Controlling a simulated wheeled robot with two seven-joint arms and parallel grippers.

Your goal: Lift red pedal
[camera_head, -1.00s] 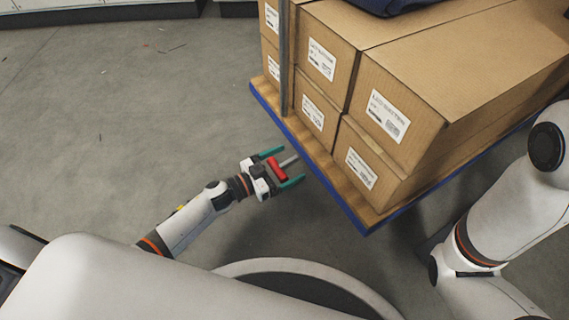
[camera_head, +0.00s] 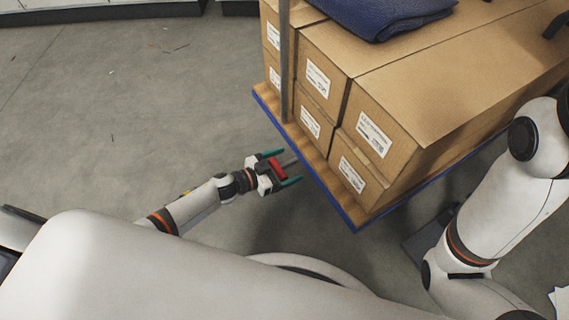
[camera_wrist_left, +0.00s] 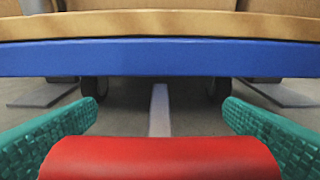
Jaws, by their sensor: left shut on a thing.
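The red pedal (camera_head: 277,168) sits at the end of a grey bar that runs under the loaded cart (camera_head: 335,206). My left gripper (camera_head: 284,167) is shut on the pedal, one teal finger on each side of it, just off the cart's blue edge. In the left wrist view the red pedal (camera_wrist_left: 160,158) fills the bottom middle between the teal fingers. Its grey bar (camera_wrist_left: 159,110) runs back under the blue deck edge (camera_wrist_left: 160,58). My right arm comes in at the right; its gripper is out of sight.
Cardboard boxes (camera_head: 413,105) are stacked on the cart, with a dark blue folded cloth (camera_head: 390,14) on top. Dark wheels (camera_wrist_left: 94,88) show under the deck. The floor (camera_head: 110,110) at left is open.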

